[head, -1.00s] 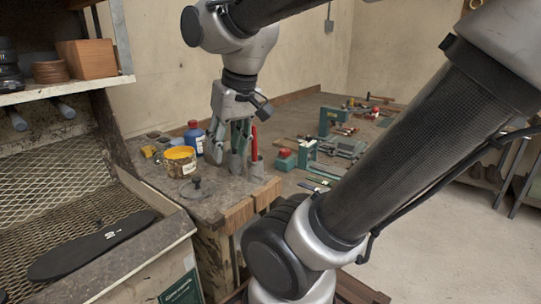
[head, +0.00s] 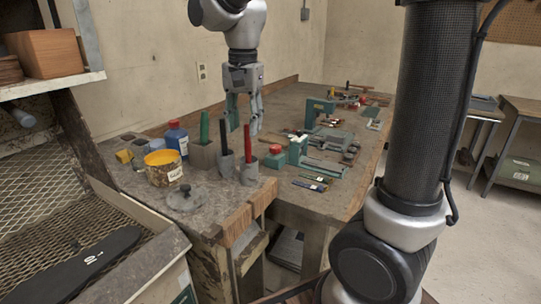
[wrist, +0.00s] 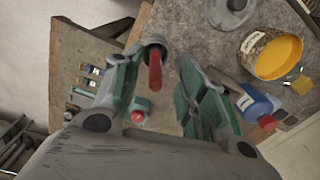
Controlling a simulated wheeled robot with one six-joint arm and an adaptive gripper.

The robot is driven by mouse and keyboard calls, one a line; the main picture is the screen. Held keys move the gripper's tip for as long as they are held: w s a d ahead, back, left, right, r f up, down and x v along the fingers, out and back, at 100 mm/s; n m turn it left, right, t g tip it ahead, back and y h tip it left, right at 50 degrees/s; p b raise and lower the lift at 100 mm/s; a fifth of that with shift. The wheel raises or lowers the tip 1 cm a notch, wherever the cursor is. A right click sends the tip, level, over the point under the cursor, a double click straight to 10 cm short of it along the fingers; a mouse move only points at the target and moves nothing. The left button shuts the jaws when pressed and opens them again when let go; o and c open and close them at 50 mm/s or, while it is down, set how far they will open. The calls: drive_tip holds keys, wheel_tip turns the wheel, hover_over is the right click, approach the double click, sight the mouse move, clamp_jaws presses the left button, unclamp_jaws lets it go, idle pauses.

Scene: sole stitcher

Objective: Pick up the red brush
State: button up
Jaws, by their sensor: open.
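The red brush (head: 248,143) stands upright in a grey cup (head: 249,171) on the workbench, its red handle up. My gripper (head: 244,124) is open and empty, pointing down, with its fingertips near the top of the red handle. In the wrist view the red brush (wrist: 155,73) shows between the open fingers (wrist: 163,62), closer to the left finger. I cannot tell whether a finger touches it.
A black brush (head: 224,137) in a cup and a green brush (head: 204,128) in a holder stand left of the red one. A yellow pot (head: 164,168), a blue bottle (head: 177,140) and a red-topped block (head: 275,156) are near. Tools lie farther right.

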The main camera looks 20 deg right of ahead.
sight(248, 162)
drive_tip(key=shift+w+f, duration=0.1)
drive_tip(key=shift+w, duration=0.1)
drive_tip(key=shift+d+f, duration=0.15)
drive_tip(key=shift+f, duration=0.1)
drive_tip(key=f, duration=0.7)
drive_tip(key=shift+w+d+f, duration=0.15)
drive_tip(key=shift+d, duration=0.15)
clamp_jaws()
